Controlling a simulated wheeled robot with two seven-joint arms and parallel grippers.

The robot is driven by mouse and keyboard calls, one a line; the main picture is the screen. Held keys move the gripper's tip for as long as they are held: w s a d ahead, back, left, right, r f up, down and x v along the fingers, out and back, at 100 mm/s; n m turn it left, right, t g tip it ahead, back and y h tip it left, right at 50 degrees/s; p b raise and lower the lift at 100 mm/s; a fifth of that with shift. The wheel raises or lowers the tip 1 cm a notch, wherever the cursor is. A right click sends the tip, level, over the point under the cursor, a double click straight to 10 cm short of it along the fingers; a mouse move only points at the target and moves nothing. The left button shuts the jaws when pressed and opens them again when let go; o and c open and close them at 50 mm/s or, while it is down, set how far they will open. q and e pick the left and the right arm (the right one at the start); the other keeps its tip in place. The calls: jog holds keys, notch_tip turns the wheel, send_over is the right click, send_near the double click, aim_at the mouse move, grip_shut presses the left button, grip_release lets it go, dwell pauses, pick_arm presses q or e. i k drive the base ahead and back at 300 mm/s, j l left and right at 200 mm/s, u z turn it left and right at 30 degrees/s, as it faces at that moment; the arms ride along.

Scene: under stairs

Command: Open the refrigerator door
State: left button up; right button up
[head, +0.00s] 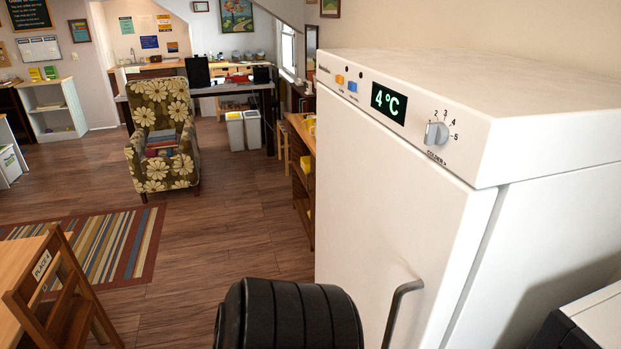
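The white refrigerator (400,200) stands close in front of me on the right. Its top panel carries a lit 4°C display (388,104) and a grey dial (436,133). The door looks shut, with a thin dark gap along its side edge. A dark grey bar handle (400,308) is on the door at the bottom of the view; its lower part is out of frame. A black, ribbed rounded part (288,318), likely one of my arm links, is left of the handle. Neither gripper's fingers are in view.
A wooden chair (62,290) and table are at the lower left, near a striped rug (105,243). A floral armchair (162,135) stands farther back. A wooden shelf (301,180) is behind the refrigerator. Bare wood floor lies left of the refrigerator. A dark-and-white unit (590,325) is at lower right.

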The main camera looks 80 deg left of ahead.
aim_at(401, 233)
jog(key=k+u, duration=0.1)
jog(key=u, duration=1.7)
